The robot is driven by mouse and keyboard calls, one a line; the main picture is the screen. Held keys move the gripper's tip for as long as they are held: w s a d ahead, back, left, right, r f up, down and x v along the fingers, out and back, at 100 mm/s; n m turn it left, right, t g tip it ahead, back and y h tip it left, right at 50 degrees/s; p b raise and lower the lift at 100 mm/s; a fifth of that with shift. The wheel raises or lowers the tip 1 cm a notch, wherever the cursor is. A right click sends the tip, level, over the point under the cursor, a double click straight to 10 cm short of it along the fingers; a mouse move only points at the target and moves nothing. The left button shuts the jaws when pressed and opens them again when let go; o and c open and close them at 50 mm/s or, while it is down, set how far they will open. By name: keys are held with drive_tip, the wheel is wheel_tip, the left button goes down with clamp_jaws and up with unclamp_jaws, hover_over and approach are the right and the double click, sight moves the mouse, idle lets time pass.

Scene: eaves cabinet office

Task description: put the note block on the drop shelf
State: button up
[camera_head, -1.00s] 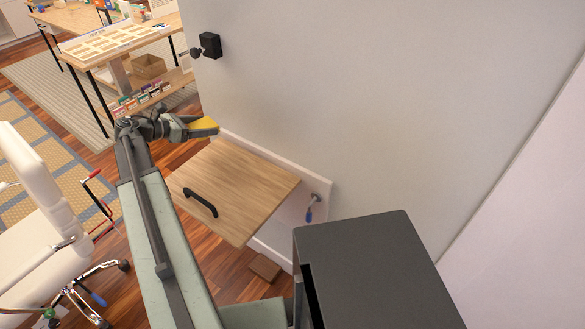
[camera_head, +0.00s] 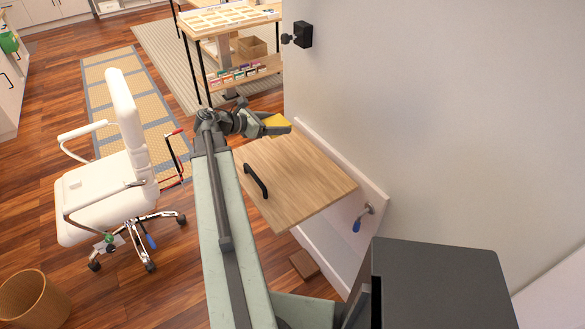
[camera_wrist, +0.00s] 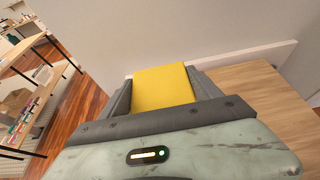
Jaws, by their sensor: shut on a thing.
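The yellow note block (camera_head: 276,124) is held between the jaws of my gripper (camera_head: 270,127). In the wrist view the note block (camera_wrist: 161,88) fills the space between the two fingers. The drop shelf (camera_head: 300,183) is a light wooden flap with a black handle, folded out from a low white frame on the wall. My gripper is at the shelf's far left edge in the head view. In the wrist view the shelf (camera_wrist: 262,105) lies to the right of the jaws. Its top looks bare. I cannot tell the block's exact height.
A white office chair (camera_head: 105,185) stands to the left, with a wicker basket (camera_head: 34,299) nearer. A table with a compartment tray (camera_head: 230,18) is behind. A blue-handled latch (camera_head: 358,222) hangs by the shelf's right corner. A dark grey box (camera_head: 440,280) is at lower right.

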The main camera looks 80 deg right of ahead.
sight(277, 152)
drive_tip(key=shift+w+f+b, duration=0.1)
drive_tip(key=shift+f+b, duration=0.35)
wheel_tip(277, 152, down, 10)
drive_tip(key=b, duration=0.9)
drive_tip(key=shift+r, duration=0.45)
drive_tip(key=o, duration=1.1)
drive_tip(key=shift+f, duration=0.15)
drive_tip(key=o, duration=0.3)
